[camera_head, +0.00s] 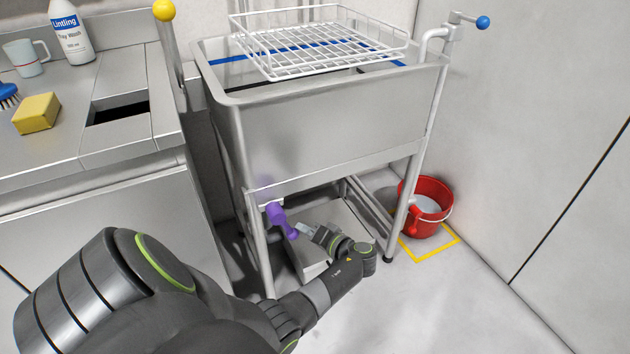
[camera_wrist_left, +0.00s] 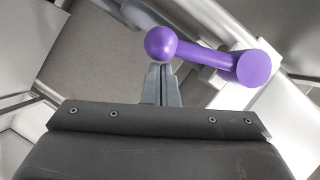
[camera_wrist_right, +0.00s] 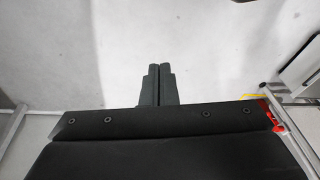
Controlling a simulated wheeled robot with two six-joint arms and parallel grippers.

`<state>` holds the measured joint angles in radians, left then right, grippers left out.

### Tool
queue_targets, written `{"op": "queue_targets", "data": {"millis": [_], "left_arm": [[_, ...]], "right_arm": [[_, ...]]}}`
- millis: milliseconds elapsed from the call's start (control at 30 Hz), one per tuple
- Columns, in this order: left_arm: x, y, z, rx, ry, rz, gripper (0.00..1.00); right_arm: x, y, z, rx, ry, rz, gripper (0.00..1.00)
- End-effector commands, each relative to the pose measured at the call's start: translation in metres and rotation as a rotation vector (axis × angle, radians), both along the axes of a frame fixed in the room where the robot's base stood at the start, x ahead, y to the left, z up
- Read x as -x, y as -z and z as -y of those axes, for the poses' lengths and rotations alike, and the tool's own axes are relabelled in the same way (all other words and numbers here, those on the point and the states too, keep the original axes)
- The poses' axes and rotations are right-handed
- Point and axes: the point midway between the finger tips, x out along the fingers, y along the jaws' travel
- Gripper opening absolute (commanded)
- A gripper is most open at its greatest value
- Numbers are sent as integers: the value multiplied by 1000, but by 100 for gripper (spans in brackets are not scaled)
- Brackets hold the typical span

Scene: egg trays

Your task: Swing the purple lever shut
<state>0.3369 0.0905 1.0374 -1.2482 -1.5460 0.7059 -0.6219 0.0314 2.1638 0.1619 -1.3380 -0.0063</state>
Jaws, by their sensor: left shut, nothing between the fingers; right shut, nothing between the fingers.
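The purple lever (camera_head: 282,219) is under the front of the steel sink, near its left front leg. It slants down to the right in the head view and ends in a ball knob. In the left wrist view the lever (camera_wrist_left: 208,52) runs from a round hub at right to the ball at left. My left gripper (camera_head: 301,229) is shut and empty, its tips right beside the ball. In the left wrist view the left fingertips (camera_wrist_left: 161,68) are just below the ball; I cannot tell if they touch. My right gripper (camera_wrist_right: 158,70) is shut and empty, over pale floor.
The steel sink (camera_head: 310,140) stands on legs and carries a white wire rack (camera_head: 318,65). A red bucket (camera_head: 428,222) stands by its right leg. A counter with a yellow sponge (camera_head: 36,113) is at left. The floor at front right is clear.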

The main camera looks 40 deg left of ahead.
Motion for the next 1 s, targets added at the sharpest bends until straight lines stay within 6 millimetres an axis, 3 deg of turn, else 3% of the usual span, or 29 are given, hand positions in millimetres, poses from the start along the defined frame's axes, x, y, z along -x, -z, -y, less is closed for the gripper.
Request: {"op": "queue_targets", "data": {"millis": [433,1000], "left_arm": [[24,19,-10,-119,0,-288,0],[32,22,-13,-154,-1,-371,0]], "right_arm": [[-4,-10,-4,-17,-5,47,0],[-6,-15,-5,-21,-6,64,0]]}}
